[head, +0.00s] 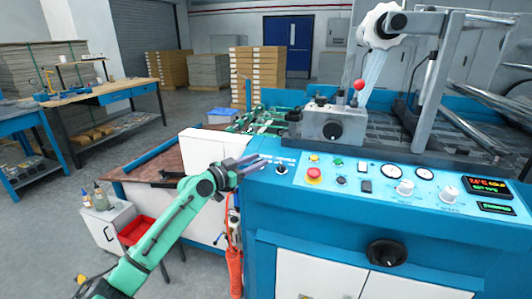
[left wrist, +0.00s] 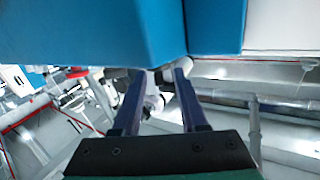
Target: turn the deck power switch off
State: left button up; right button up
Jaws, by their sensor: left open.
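The light blue control panel (head: 325,175) on the front of the blue machine carries several switches. A small dark rotary switch (head: 281,170) sits at its left end. A black rocker-like switch (head: 366,186) sits near its middle. The labels are too small to read, so I cannot tell which is the deck power switch. My left gripper (head: 258,162) is open and empty, its fingers pointing right at the panel's left end, a little left of the rotary switch. In the left wrist view its fingers (left wrist: 158,78) are apart, with the blue machine body (left wrist: 150,30) close by. My right gripper is not in view.
A red mushroom button (head: 314,174), dials (head: 405,187) and a lit display (head: 487,185) share the panel. A large black knob (head: 386,253) is below. A white cover (head: 205,150) and brown table (head: 150,180) stand behind my left arm.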

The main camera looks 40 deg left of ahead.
aim_at(262, 159)
pick_arm(q)
jog(key=w, duration=0.4)
jog(key=shift+d, duration=0.35)
grip_shut()
jog(key=shift+p, duration=0.4)
